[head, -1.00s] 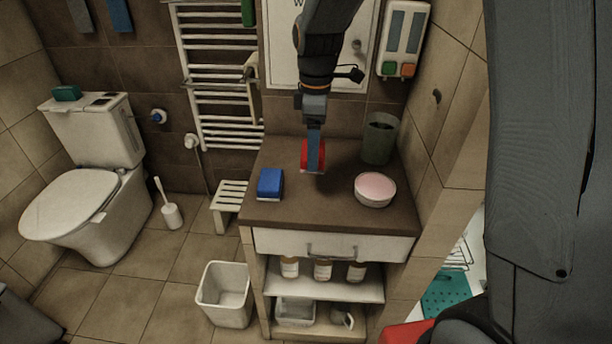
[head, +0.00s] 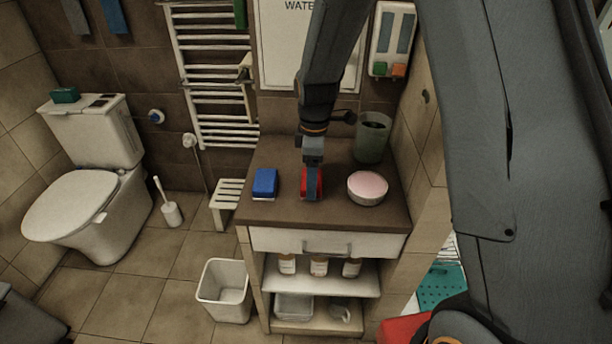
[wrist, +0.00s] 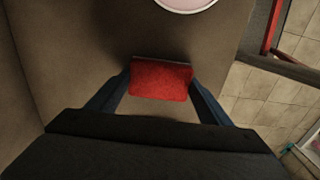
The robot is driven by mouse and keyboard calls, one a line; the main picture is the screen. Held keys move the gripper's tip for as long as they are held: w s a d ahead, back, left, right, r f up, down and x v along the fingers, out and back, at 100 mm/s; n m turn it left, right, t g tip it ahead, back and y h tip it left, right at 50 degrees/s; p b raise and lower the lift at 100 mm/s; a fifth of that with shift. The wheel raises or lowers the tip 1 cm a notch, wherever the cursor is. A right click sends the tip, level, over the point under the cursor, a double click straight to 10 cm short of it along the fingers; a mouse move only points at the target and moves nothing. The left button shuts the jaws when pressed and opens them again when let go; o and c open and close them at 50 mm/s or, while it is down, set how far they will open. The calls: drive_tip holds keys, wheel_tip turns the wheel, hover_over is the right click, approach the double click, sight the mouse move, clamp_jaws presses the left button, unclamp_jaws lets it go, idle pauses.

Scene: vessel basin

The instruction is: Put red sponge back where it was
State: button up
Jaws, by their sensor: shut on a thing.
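The red sponge (head: 306,184) is at the brown counter top (head: 286,214), between the blue sponge and the round pink-topped dish. My gripper (head: 312,190) is shut on it from above, and its fingers hide part of it in the head view. In the wrist view the red sponge (wrist: 161,79) sits between the two blue fingertips of my gripper (wrist: 160,84), one at each short side. The sponge is at or just above the counter; I cannot tell whether it touches.
A blue sponge (head: 265,182) lies left of my gripper. A round pink-topped dish (head: 367,187) stands to the right, and a grey-green cup (head: 372,138) behind it. The counter's front strip is clear. A white bin (head: 224,290) stands on the floor.

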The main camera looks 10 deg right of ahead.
drive_tip(key=o, duration=0.8)
drive_tip(key=shift+o, duration=0.8)
drive_tip(key=shift+a, duration=0.2)
wheel_tip(320, 180, up, 12)
drive_tip(key=b, duration=0.3)
drive_tip(key=s+d+f+m, duration=0.3)
drive_tip(key=s+d+m, duration=0.2)
drive_tip(key=s+m, duration=0.3)
drive_tip(key=s+d+f+m+t, duration=0.1)
drive_tip(key=s+d+f+m, duration=0.2)
drive_tip(key=s, duration=0.7)
drive_tip(key=d+m, duration=0.2)
drive_tip(key=m, duration=0.2)
drive_tip(key=shift+d+m, duration=0.25)
drive_tip(key=shift+m, duration=0.15)
drive_tip(key=shift+w, duration=0.1)
